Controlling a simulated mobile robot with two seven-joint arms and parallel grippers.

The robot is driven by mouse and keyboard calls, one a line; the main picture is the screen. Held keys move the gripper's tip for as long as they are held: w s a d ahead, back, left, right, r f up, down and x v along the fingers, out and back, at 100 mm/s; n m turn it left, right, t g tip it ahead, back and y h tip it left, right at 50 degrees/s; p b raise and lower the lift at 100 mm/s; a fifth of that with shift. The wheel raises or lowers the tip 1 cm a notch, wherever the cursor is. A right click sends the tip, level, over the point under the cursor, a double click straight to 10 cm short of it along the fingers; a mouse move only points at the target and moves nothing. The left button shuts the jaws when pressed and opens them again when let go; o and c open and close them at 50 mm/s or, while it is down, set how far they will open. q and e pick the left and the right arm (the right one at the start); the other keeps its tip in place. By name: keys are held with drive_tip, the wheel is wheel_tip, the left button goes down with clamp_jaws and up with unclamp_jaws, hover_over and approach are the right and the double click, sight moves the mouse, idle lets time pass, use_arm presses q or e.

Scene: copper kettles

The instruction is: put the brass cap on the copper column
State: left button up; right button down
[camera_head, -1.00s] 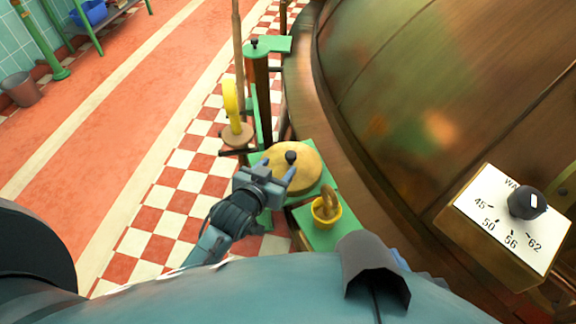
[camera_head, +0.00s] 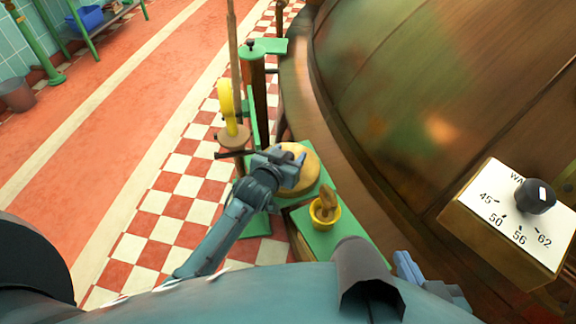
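The brass cap (camera_head: 309,159) is a round golden disc on a green stand beside the big copper kettle. My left gripper (camera_head: 291,165) is over the cap's middle and hides its black knob. I cannot tell whether its fingers touch or grip the knob. A reddish-brown upright column (camera_head: 258,90) with a green top plate stands farther back; I cannot tell whether it is the copper column. My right gripper (camera_head: 420,274) shows only partly at the bottom, behind my own body, apart from the cap; its opening is unclear.
A small yellow pot (camera_head: 325,212) stands on a green ledge (camera_head: 318,240) just in front of the cap. A yellow-handled tool (camera_head: 229,108) stands left of the column. The copper kettle (camera_head: 410,100) and a dial box (camera_head: 508,218) bound the right. The checkered floor at left is clear.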

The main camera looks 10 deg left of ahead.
use_arm(q)
clamp_jaws()
idle(0.3)
drive_tip(key=shift+r, duration=0.15)
